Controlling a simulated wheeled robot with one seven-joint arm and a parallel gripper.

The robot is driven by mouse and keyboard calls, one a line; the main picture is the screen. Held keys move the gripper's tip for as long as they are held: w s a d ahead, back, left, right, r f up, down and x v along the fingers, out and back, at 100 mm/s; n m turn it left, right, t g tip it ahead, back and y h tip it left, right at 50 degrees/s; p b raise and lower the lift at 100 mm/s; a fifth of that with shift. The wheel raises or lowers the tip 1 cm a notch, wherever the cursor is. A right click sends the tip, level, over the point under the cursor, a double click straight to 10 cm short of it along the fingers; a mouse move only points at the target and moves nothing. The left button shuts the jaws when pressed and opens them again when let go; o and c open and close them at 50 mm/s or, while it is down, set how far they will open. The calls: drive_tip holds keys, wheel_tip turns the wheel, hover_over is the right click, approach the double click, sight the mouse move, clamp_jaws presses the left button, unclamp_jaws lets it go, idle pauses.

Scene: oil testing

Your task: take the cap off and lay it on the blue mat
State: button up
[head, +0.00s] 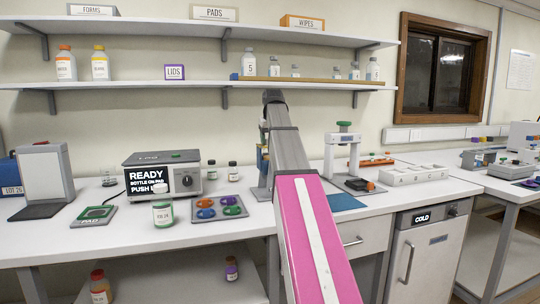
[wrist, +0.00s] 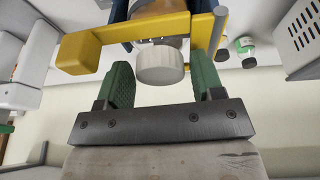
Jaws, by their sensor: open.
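In the wrist view a white ribbed cap (wrist: 160,65) sits on an amber bottle (wrist: 162,8), which stands in a yellow and blue holder (wrist: 83,52). My gripper (wrist: 163,78) is open and empty. Its two green fingers are on either side of the cap with gaps visible; I cannot tell how deep the cap is between them. In the head view my arm hides the bottle, the cap and my gripper; only a bit of the holder (head: 262,160) shows left of the arm. The blue mat (head: 347,202) lies bare on the bench, right of my arm.
A white press stand with a green top (head: 343,140) is behind the mat, and a white rack (head: 412,175) is to its right.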

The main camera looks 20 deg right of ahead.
drive_tip(key=shift+s+f, duration=0.25)
drive_tip(key=shift+f, duration=0.1)
drive_tip(key=shift+w+r, duration=0.15)
drive_tip(key=shift+r, duration=1)
drive_tip(key=shift+w+r, duration=0.15)
drive_tip(key=shift+r, duration=2.9)
